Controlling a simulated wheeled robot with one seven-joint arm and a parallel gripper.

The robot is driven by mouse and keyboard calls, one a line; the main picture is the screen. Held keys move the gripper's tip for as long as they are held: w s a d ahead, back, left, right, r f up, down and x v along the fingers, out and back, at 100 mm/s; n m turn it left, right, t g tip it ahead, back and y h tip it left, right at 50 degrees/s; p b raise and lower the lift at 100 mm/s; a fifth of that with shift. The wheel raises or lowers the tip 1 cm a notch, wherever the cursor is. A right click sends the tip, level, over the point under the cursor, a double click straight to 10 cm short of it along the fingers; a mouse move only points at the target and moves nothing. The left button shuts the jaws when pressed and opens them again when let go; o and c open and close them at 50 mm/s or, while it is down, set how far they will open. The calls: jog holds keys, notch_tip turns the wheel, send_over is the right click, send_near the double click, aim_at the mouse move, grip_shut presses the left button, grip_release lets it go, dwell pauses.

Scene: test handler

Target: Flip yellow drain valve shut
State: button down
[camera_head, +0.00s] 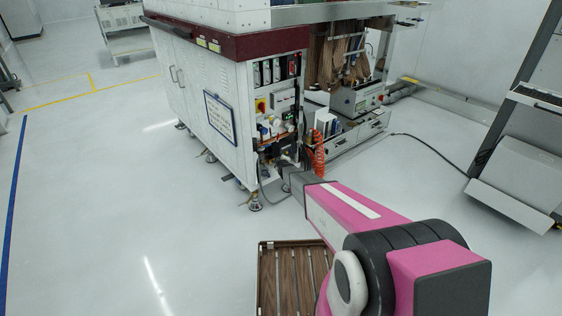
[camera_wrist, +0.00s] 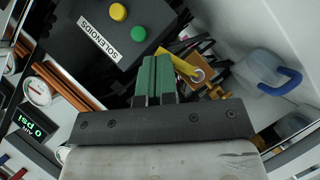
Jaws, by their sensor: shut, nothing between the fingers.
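In the wrist view my gripper (camera_wrist: 155,62) has its green fingers shut together, with nothing between them. A flat yellow piece (camera_wrist: 181,65), which looks like the drain valve's lever, lies just right of the fingertips. I cannot tell whether the fingers touch the yellow piece. The valve's body is partly hidden behind the fingers. In the head view my arm reaches to the open panel of the cabinet (camera_head: 222,95), and the valve is too small to make out.
A black box marked SOLENOIDS (camera_wrist: 98,40) stands close left of the fingers. Copper pipes (camera_wrist: 65,85), a gauge (camera_wrist: 37,91) and a digital display (camera_wrist: 32,126) are further left. A clear container with a blue handle (camera_wrist: 270,72) is right. A slatted wooden platform (camera_head: 267,285) lies on the floor.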

jog(key=shift+s+a+f, duration=0.3)
jog(key=shift+s+a, duration=0.1)
jog(key=shift+a, duration=0.1)
jog(key=s+d+r, duration=0.4)
jog(key=s+r, duration=0.3)
jog(key=s, duration=0.4)
jog(key=shift+s, duration=0.2)
jog(key=shift+r, duration=0.15)
